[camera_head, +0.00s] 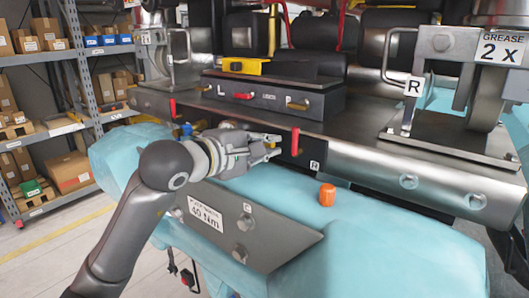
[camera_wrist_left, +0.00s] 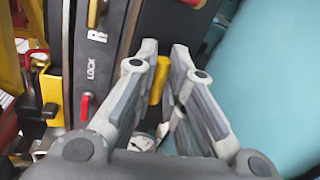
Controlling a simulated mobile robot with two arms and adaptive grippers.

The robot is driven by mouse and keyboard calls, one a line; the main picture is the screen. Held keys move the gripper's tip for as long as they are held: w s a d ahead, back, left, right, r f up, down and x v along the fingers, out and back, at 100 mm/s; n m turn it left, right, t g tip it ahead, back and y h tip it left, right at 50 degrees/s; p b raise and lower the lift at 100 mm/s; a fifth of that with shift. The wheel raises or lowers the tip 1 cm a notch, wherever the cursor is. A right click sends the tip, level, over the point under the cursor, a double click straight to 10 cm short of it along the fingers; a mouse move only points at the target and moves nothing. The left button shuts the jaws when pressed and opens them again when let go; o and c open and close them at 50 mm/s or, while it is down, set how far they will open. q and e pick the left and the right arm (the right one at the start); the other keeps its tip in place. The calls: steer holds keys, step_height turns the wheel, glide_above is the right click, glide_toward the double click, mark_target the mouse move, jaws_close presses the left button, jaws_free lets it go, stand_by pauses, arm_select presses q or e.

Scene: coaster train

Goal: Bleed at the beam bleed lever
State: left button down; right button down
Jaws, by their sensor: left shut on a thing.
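My left gripper (camera_head: 270,147) reaches in from the left to the front of the metal beam (camera_head: 350,157). It is shut on a small yellow handle, which I take to be the bleed lever. In the left wrist view the yellow handle (camera_wrist_left: 159,80) lies between the fingers of the gripper (camera_wrist_left: 161,58). In the head view the fingers mostly hide it. A red lever (camera_head: 295,141) stands upright just right of the fingertips, above a small R plate (camera_head: 314,165). My right gripper is not in view.
An orange cap (camera_head: 327,194) stands on the light blue cover (camera_head: 370,225) below the beam. A dark box (camera_head: 275,99) marked L, with red and brass levers, sits on the beam. Another red lever (camera_head: 172,107) is at left. Shelves with boxes (camera_head: 68,172) stand behind at left.

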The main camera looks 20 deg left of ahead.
mark_target(264, 127)
arm_select(q)
steer(key=n+b, duration=0.3)
steer(key=n+h+b, duration=0.1)
steer(key=b, duration=0.1)
steer(key=shift+w+a+r, duration=0.1)
steer(key=shift+a+r, duration=0.25)
steer(key=n+b, duration=0.1)
steer(key=n, duration=0.1)
steer(key=b, duration=0.1)
steer(key=shift+w+a+r+n+h+b, duration=0.1)
steer(key=shift+a+r+n+h+b, duration=0.2)
steer(key=shift+n, duration=0.1)
steer(key=n+b, duration=0.1)
steer(key=n, duration=0.1)
steer(key=n+h+b, duration=0.1)
steer(key=b, duration=0.1)
steer(key=shift+w+a+r+n, duration=0.2)
steer(key=shift+a+n, duration=0.2)
steer(key=shift+w+a+r+n+t+h+b, duration=0.1)
steer(key=shift+a+n+t+h+b, duration=0.1)
steer(key=shift+n+b, duration=0.55)
steer(key=shift+w+a+n+t+h+b, duration=0.15)
steer(key=shift+n+b, duration=0.3)
steer(key=shift+n, duration=0.6)
steer(key=shift+a, duration=0.1)
steer(key=c, duration=1.5)
jaws_free()
steer(key=shift+s, duration=0.15)
steer(key=shift+a+r, duration=0.1)
